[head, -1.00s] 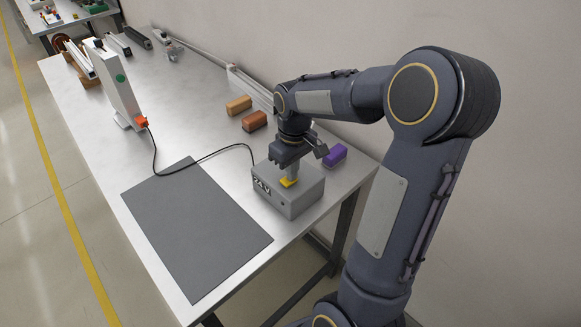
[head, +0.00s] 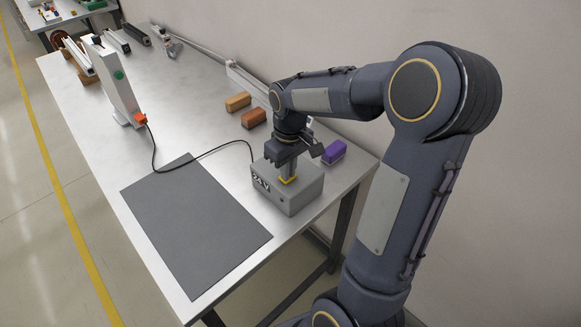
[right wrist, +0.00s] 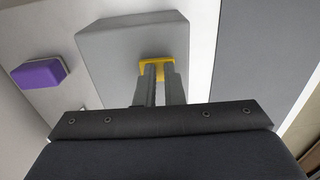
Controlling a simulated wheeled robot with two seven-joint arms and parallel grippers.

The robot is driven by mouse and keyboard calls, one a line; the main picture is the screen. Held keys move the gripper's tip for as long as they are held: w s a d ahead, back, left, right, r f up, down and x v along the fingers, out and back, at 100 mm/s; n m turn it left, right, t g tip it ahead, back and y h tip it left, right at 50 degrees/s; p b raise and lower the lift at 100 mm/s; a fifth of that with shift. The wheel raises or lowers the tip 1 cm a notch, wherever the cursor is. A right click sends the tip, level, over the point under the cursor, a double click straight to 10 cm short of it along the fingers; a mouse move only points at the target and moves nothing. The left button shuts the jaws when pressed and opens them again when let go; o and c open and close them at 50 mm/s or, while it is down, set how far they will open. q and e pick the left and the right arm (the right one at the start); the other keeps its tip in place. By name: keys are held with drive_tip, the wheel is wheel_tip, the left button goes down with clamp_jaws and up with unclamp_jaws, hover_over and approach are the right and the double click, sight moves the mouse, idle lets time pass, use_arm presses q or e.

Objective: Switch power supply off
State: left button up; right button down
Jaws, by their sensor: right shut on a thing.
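The power supply (head: 287,195) is a grey box with a "24V" label on its front, near the right end of the table. It also fills the upper middle of the right wrist view (right wrist: 115,60). A yellow switch piece (head: 288,180) sits on its top; it also shows in the right wrist view (right wrist: 157,57). My right gripper (head: 288,173) points straight down over the box. Its fingers (right wrist: 160,68) are close together and shut on the switch. The fingers hide part of the switch, so I cannot tell its position. My left gripper is not in view.
A black cable (head: 203,157) runs from the box to an orange plug (head: 140,118) on a white upright unit (head: 118,88). A purple block (head: 333,152) lies behind the box, orange (head: 238,102) and brown (head: 253,118) blocks farther left. A grey mat (head: 195,225) lies in front.

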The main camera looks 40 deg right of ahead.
drive_tip(key=r+p, duration=0.4)
drive_tip(key=shift+w+a+r, duration=0.15)
drive_tip(key=shift+a+r, duration=0.1)
wheel_tip(320, 180, up, 10)
drive_tip(key=shift+d+f+b, duration=0.25)
drive_tip(key=shift+d+b, duration=0.1)
drive_tip(key=shift+d, duration=0.05)
drive_tip(key=s+a+f+m+t+y, duration=0.1)
drive_tip(key=s+a+f+t, duration=0.1)
drive_tip(key=s+a, duration=0.4)
drive_tip(key=s+a+f+m+t+y, duration=0.1)
drive_tip(key=s+a+f+t+y, duration=0.1)
drive_tip(key=s+a, duration=0.5)
drive_tip(key=s+f+t, duration=0.1)
drive_tip(key=s, duration=0.3)
drive_tip(key=shift+s+a+m, duration=0.15)
drive_tip(key=shift+s+m, duration=0.1)
drive_tip(key=shift+m, duration=0.15)
